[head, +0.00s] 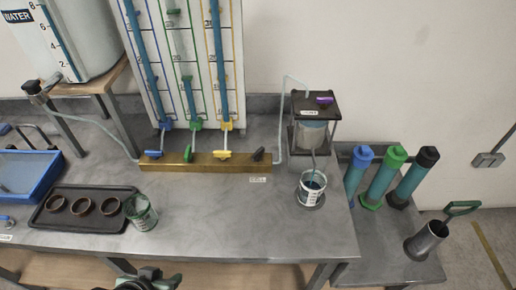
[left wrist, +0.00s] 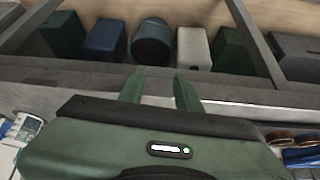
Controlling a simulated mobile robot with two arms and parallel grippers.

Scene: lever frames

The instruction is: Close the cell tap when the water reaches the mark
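A clear beaker (head: 312,187) with graduation print stands under the dark-framed cell (head: 313,132) and holds some teal water. Its level against the mark is too small to read. A purple lever (head: 324,100) sits on top of the cell. A black lever (head: 258,155) stands tilted at the right end of the brass manifold (head: 205,162), above a small label I cannot read clearly. My left gripper (head: 150,274) is at the bottom edge, in front of the bench and far from both levers. In the left wrist view its green fingers (left wrist: 160,88) are apart and empty. My right gripper is out of view.
Blue (head: 152,154), green (head: 190,153) and yellow (head: 222,155) taps line the manifold below the tube board. A dark tray (head: 85,222) with rings and another beaker (head: 141,212) stand left. The water tank (head: 70,40) is back left. The bench's front middle is clear.

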